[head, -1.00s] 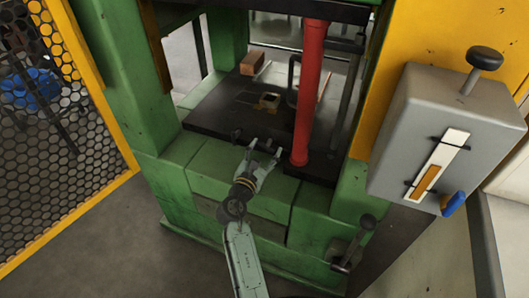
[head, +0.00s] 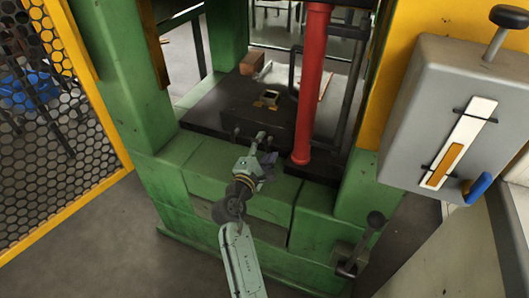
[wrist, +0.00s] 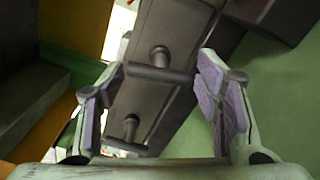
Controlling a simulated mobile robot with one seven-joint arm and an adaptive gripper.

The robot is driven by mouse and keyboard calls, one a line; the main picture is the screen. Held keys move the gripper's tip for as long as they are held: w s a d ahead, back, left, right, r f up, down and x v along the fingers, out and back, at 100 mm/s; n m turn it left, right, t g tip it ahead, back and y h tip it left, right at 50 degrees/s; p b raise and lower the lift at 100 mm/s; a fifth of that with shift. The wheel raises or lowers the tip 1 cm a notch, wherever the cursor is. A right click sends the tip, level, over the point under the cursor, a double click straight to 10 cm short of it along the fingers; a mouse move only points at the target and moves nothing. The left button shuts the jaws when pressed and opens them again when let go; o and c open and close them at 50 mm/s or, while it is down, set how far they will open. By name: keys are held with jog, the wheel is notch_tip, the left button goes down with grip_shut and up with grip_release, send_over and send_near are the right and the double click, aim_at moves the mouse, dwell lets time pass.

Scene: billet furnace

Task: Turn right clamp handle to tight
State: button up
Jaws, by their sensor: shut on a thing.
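The right clamp handle (head: 261,136) is a dark T-shaped bar on the front of a dark block (head: 272,128) in the press. In the wrist view, the right clamp handle (wrist: 160,72) lies crosswise between the purple-padded fingers of my gripper (wrist: 166,72), its bar ends close to the pads. My gripper (head: 261,150) is shut on this bar from the front; in the head view it partly hides the handle. The left clamp handle (head: 237,133) is free; the wrist view shows this second T-bar (wrist: 130,132) lower down.
A red column (head: 309,90) stands just right of my gripper. A brown block (head: 252,63) lies behind on the press bed. A grey control box (head: 440,110) with a slider and blue lever is at the right. A yellow mesh fence (head: 70,100) is at the left.

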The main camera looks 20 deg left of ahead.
jog(key=shift+w+d+f+m+b, duration=0.15)
jog(key=shift+m+b, duration=0.15)
jog(key=shift+m, duration=0.25)
jog(key=shift+s+d+f+m+b, duration=0.1)
jog(key=shift+m+b, duration=0.2)
jog(key=shift+m, duration=0.25)
jog(key=o, duration=1)
jog(key=shift+a+r, duration=0.1)
jog(key=s, duration=1.2)
jog(key=shift+a, duration=0.25)
